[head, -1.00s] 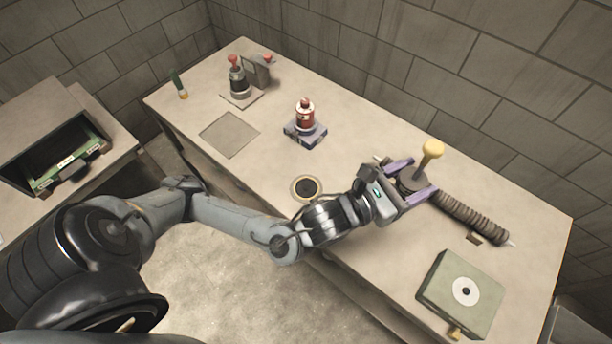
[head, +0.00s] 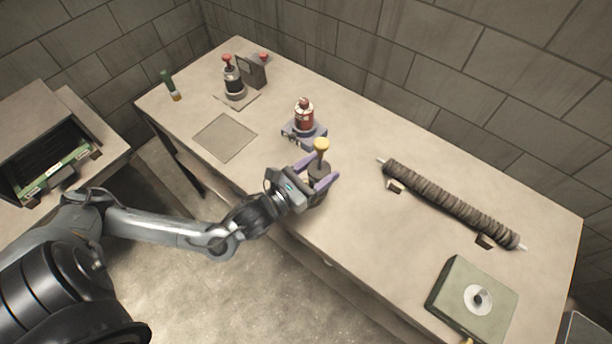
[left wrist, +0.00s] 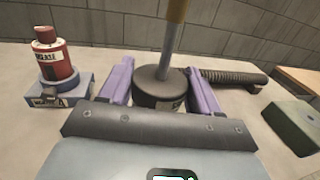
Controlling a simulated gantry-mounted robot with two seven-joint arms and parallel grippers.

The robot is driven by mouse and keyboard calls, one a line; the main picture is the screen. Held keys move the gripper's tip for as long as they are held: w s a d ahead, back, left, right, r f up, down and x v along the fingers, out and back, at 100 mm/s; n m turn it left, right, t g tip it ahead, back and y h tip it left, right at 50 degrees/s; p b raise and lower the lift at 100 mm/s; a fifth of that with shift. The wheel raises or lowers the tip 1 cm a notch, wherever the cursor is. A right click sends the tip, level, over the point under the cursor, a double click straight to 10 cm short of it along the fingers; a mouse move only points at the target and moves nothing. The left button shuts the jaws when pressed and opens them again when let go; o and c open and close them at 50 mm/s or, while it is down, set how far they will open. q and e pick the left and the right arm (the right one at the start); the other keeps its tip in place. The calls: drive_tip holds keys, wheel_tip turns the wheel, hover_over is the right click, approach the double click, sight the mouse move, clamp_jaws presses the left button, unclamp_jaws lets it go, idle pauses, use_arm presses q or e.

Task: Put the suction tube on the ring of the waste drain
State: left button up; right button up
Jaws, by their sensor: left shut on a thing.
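The suction tube, which I take to be the dark round body with a metal rod and yellow knob (head: 321,145), stands upright in my left gripper (head: 319,174). The purple fingers are shut on its dark body, one on each side; the left wrist view shows this dark body (left wrist: 158,90) between them. The gripper is over the near middle of the table, in front of the red bottle. My right gripper is not in view.
A red bottle (head: 304,115) on a blue-grey base stands just behind the gripper. A ribbed dark hose (head: 450,203) lies on small supports at right, with a green box (head: 470,300) nearer.

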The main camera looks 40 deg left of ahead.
use_arm(q)
drive_tip(key=a+f+b, duration=0.1)
drive_tip(key=a+f, duration=0.3)
drive_tip(key=f, duration=0.2)
drive_tip(key=shift+f+b, duration=0.2)
drive_tip(key=shift+b, duration=0.2)
drive_tip(key=shift+f, duration=0.1)
drive_tip(key=o, duration=1.3)
drive_tip(key=shift+f, duration=0.1)
drive_tip(key=s, duration=0.4)
drive_tip(key=s+a+p, duration=0.1)
drive_tip(key=s, duration=0.3)
drive_tip(key=s+p, duration=0.1)
drive_tip(key=s, duration=0.3)
drive_tip(key=shift+a, duration=0.2)
